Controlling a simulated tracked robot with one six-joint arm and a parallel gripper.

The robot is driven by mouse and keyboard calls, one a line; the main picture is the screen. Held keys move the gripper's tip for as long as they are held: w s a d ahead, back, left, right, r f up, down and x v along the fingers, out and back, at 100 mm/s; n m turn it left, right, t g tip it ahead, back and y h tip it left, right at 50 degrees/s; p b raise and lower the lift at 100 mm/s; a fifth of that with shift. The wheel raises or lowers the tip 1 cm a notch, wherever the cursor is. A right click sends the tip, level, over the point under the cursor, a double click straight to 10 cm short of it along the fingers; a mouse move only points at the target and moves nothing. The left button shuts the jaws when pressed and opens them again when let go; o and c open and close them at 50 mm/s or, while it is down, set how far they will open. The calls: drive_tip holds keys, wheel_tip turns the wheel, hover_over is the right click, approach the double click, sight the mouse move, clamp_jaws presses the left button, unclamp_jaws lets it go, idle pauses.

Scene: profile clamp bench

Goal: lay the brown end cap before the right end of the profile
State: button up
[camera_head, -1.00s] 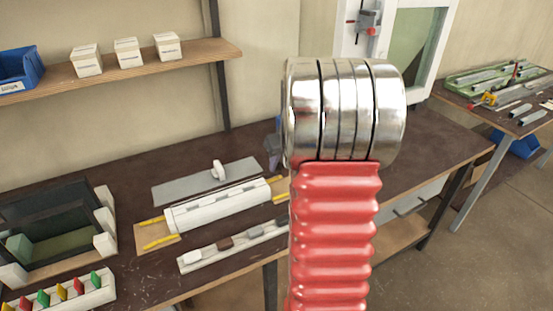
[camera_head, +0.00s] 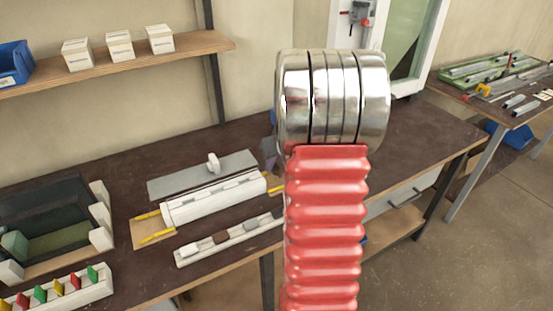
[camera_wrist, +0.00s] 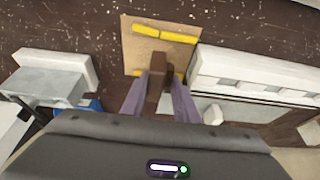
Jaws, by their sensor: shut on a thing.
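My gripper (camera_wrist: 161,82) is shut on the brown end cap (camera_wrist: 155,68) in the wrist view. The cap stands between the two purple-grey fingers, over or close to a wooden board (camera_wrist: 138,55) with yellow strips; I cannot tell whether it touches the board. The white profile (camera_wrist: 240,68) lies right of my gripper in this view, its near end by the board.
A white holder (camera_head: 190,256) with several small blocks, one brown, lies in front of the profile. A grey plate (camera_head: 190,180) with a white knob lies behind. A dark open box (camera_head: 50,215) stands at the left. The bench's right part (camera_head: 425,135) is clear.

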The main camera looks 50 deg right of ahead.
drive_tip(key=shift+f, duration=1.45)
drive_tip(key=shift+f, duration=0.15)
idle(0.4)
drive_tip(key=o, duration=1.1)
drive_tip(key=shift+r, duration=4.05)
